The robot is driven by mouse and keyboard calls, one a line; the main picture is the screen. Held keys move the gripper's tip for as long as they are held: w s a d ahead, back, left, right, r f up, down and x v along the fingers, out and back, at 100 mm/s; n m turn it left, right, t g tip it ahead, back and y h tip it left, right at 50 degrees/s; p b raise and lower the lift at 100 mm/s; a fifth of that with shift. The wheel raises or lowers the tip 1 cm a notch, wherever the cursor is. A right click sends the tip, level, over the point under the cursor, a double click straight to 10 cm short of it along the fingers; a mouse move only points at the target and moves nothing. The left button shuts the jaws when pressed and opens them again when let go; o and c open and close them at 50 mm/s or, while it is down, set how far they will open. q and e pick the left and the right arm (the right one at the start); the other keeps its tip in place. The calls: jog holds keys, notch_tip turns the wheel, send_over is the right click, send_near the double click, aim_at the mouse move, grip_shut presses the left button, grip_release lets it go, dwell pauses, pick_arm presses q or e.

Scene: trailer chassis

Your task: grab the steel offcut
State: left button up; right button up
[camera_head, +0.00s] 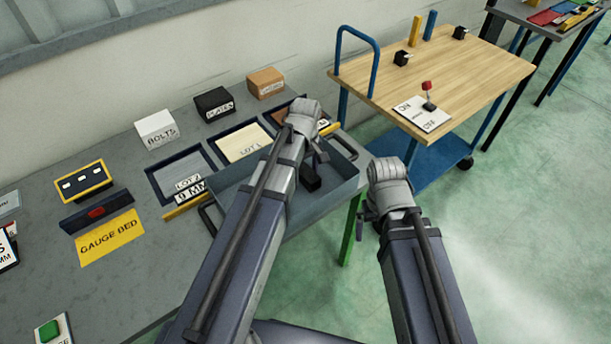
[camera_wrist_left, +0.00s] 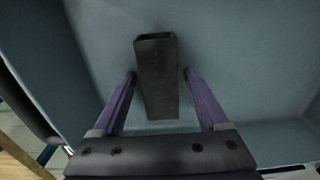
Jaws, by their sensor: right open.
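The steel offcut is a dark, hollow rectangular piece (camera_wrist_left: 158,75) in the blue-grey tray (camera_wrist_left: 240,60). In the head view a dark block (camera_head: 311,183) in the tray looks like the same piece, partly hidden by my left arm. My left gripper (camera_wrist_left: 160,74) is open, with a purple finger on each side of the offcut and a visible gap on both sides. In the head view my left gripper (camera_head: 318,155) is over the tray, mostly hidden by its wrist. My right gripper (camera_head: 367,215) is open and empty, right of the tray, partly hidden by its own wrist.
The tray's raised walls (camera_head: 345,190) surround the offcut. Behind it are shallow LOT trays (camera_head: 240,143) and the BOLTS box (camera_head: 156,130). A yellow GAUGE BED plate (camera_head: 110,238) lies left. A wooden-topped cart (camera_head: 450,80) stands right, with open floor in front.

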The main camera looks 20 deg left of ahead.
aim_at(305, 171)
pick_arm(q)
grip_shut()
dwell(0.4)
jog(key=shift+r, duration=0.15)
notch_tip(305, 171, up, 10)
jog(key=p, duration=1)
